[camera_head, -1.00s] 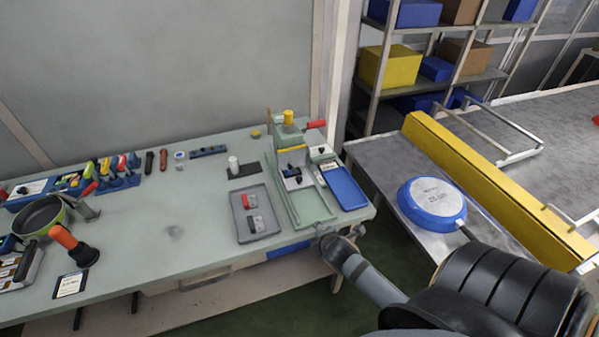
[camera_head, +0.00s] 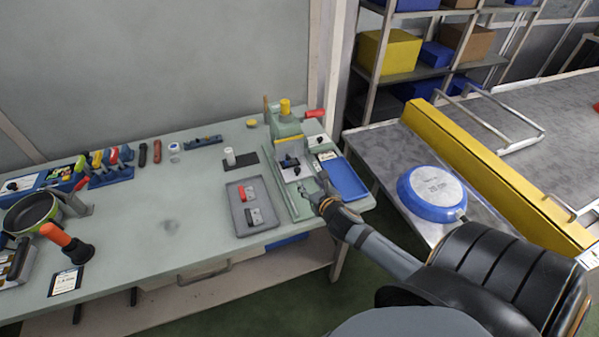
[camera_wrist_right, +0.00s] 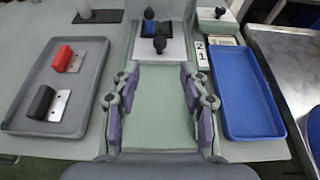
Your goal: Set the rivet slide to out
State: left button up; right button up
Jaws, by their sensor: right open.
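The rivet press (camera_head: 287,128) is a green fixture with a yellow top and a red handle, at the right end of the bench. Its slide is a pale metal plate (camera_head: 292,172) with black knobs, lying on the green bed. In the right wrist view the slide plate (camera_wrist_right: 172,50) shows a black knob (camera_wrist_right: 160,44) towards me, with a blue piece (camera_wrist_right: 150,28) behind it. My right gripper (camera_head: 311,190) is over the front of the bed. In the wrist view its fingers (camera_wrist_right: 158,78) are spread, empty, and short of the knob. My left gripper is out of view.
A grey tray (camera_head: 236,223) with red and black handled parts lies left of the press. A blue tray (camera_head: 344,182) lies on its right. A blue pan (camera_head: 430,193) rests face down on the conveyor table. The bench middle is clear.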

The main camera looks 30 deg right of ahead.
aim_at(298, 171)
jog(key=x, duration=1)
jog(key=shift+w+f, duration=0.1)
jog(key=shift+w, duration=0.05)
grip_shut()
